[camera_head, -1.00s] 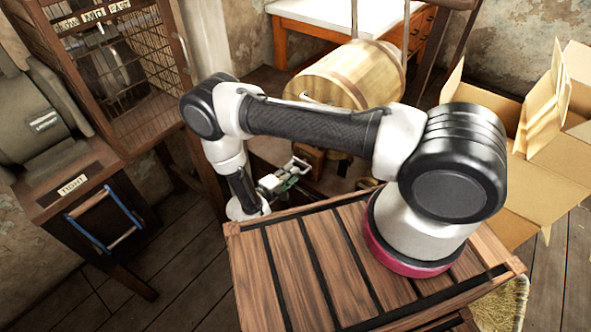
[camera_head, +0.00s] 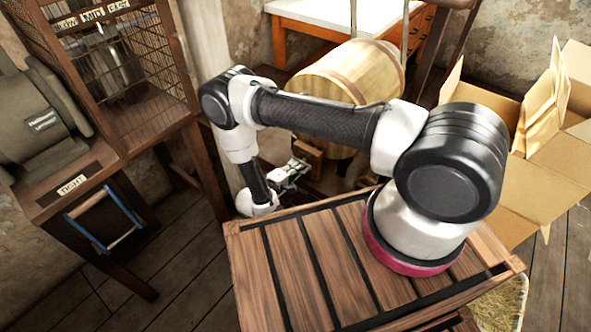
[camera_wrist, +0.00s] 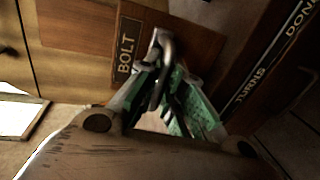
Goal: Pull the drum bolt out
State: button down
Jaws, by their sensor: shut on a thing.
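The drum is a pale wooden barrel (camera_head: 350,78) lying on its side at the back middle of the head view. In the wrist view a bent metal bolt handle (camera_wrist: 165,46) stands beside a dark wooden plate (camera_wrist: 192,45) lettered BOLT. My gripper (camera_wrist: 163,82), with green fingers, is shut on the bolt handle. In the head view my gripper (camera_head: 299,168) is small, just below the drum. The bolt is too small to make out there. Where its shank ends is hidden in the wrist view.
A second dark board (camera_wrist: 262,65) with TURNS lettering runs close to the right of the fingers. My arm reaches over a slatted crate top (camera_head: 310,265). A caged wooden machine (camera_head: 130,70) stands at left, open cardboard boxes (camera_head: 550,150) at right.

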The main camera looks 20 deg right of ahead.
jog(key=shift+f+v, duration=0.2)
jog(key=shift+v, duration=0.8)
jog(key=shift+f+v, duration=0.2)
jog(key=shift+v, duration=0.85)
jog(key=shift+a+f, duration=0.1)
jog(key=shift+a, duration=0.05)
jog(key=c, duration=1.5)
grip_release()
jog(key=shift+s+a, duration=0.1)
jog(key=v, duration=1.2)
